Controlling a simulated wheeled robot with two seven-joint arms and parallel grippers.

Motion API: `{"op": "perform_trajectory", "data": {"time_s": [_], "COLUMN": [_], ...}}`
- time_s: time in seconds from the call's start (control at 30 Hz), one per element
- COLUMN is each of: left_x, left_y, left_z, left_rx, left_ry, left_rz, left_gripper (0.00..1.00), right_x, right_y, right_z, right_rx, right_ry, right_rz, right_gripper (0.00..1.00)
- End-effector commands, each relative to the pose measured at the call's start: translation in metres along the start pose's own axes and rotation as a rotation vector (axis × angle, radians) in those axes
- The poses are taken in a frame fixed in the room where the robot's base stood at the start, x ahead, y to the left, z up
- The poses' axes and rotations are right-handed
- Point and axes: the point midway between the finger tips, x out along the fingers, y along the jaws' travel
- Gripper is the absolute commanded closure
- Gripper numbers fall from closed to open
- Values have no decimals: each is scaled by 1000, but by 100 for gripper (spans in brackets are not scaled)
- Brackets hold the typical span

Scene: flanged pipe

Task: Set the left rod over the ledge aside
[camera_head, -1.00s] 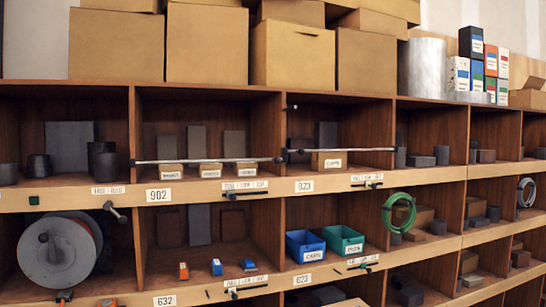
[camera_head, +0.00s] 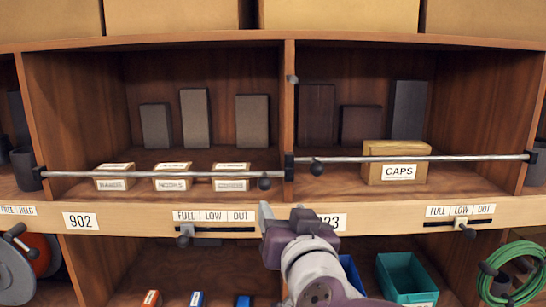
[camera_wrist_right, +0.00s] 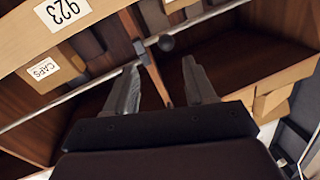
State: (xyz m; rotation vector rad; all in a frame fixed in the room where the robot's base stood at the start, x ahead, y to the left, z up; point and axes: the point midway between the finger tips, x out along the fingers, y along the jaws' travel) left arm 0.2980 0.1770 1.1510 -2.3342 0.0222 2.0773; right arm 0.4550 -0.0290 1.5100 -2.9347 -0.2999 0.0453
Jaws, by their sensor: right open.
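The left rod (camera_head: 150,174) is a thin grey bar across the front of the left compartment, its ends at dark holders, with a dark ball knob (camera_head: 264,182) near its right end. In the right wrist view the left rod (camera_wrist_right: 215,14) runs to the upper right, its knob (camera_wrist_right: 166,43) beyond the fingertips. The ledge (camera_head: 130,219) lies below it. My right gripper (camera_head: 284,212) is below and right of the knob, in front of the ledge, apart from the rod. In the right wrist view my right gripper (camera_wrist_right: 160,80) is open and empty. My left gripper is out of view.
A second rod (camera_head: 430,158) with its own knob (camera_head: 316,168) crosses the right compartment before a CAPS box (camera_head: 397,162). A divider (camera_head: 289,110) separates the compartments. Several small boxes stand behind the left rod. Sliders (camera_head: 185,234) hang under the ledge labels.

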Motion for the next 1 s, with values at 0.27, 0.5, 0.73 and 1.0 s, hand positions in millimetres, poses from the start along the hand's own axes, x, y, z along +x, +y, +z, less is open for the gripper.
{"op": "perform_trajectory", "data": {"time_s": [0.27,0.5,0.73,1.0], "left_x": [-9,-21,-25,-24], "left_y": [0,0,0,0], "left_z": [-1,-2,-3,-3], "left_rx": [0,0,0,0], "left_ry": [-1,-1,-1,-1], "left_rz": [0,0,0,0], "left_gripper": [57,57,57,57], "right_x": [56,106,123,124], "right_y": [0,0,0,1], "right_z": [-6,-8,-6,-5], "right_rx": [4,6,5,5], "right_ry": [11,12,12,12], "right_rz": [9,8,6,6], "right_gripper": [45,45,45,55]}}
